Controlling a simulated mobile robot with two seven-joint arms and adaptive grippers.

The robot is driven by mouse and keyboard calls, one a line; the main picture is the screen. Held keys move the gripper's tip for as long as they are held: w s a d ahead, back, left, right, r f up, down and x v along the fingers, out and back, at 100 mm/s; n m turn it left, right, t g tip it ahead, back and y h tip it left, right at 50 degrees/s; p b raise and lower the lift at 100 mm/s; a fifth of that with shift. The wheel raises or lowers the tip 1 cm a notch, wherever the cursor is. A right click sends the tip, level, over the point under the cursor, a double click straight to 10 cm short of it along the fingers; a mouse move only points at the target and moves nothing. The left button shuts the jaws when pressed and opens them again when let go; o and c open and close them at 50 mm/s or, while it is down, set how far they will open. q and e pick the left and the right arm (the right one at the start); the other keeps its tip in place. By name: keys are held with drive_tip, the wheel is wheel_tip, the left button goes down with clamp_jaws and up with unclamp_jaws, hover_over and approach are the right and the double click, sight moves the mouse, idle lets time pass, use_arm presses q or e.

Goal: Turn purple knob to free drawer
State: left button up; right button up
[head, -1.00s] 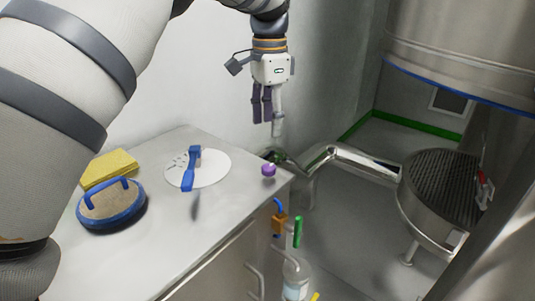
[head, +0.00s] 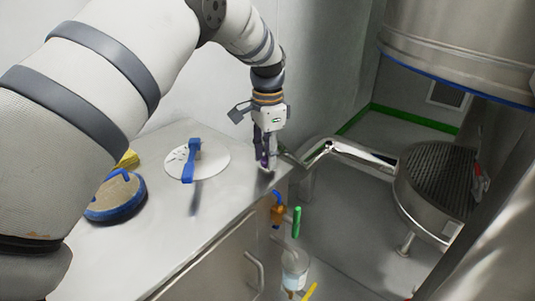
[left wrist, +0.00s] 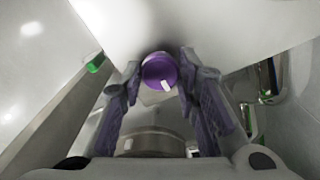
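The purple knob (left wrist: 160,71) with a white mark shows in the left wrist view, between the two fingertips of my left gripper (left wrist: 159,80). The fingers stand close on both sides of it, with narrow gaps, so they look open around it. In the head view my left gripper (head: 265,164) points down at the back right corner of the steel counter, and its fingers mostly hide the knob (head: 264,158). A cabinet front with a bar handle (head: 257,270) is below the counter top. My right gripper is not in view.
On the counter (head: 215,220) are a white disc (head: 212,160) with a blue handle, a blue-rimmed round pad (head: 118,198) and a yellow cloth (head: 129,159). A steel pipe (head: 345,150) runs to a round vessel (head: 440,195) on the right. A bottle (head: 294,268) hangs below the counter's edge.

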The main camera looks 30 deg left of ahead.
use_arm(q)
drive_tip(key=shift+c, duration=0.7)
drive_tip(key=shift+n, duration=0.4)
drive_tip(key=n, duration=0.7)
drive_tip(key=shift+p, duration=0.35)
drive_tip(key=n, duration=0.5)
drive_tip(key=shift+n, duration=0.4)
drive_tip(key=n, duration=0.4)
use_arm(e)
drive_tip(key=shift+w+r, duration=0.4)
use_arm(q)
drive_tip(key=shift+n, duration=0.3)
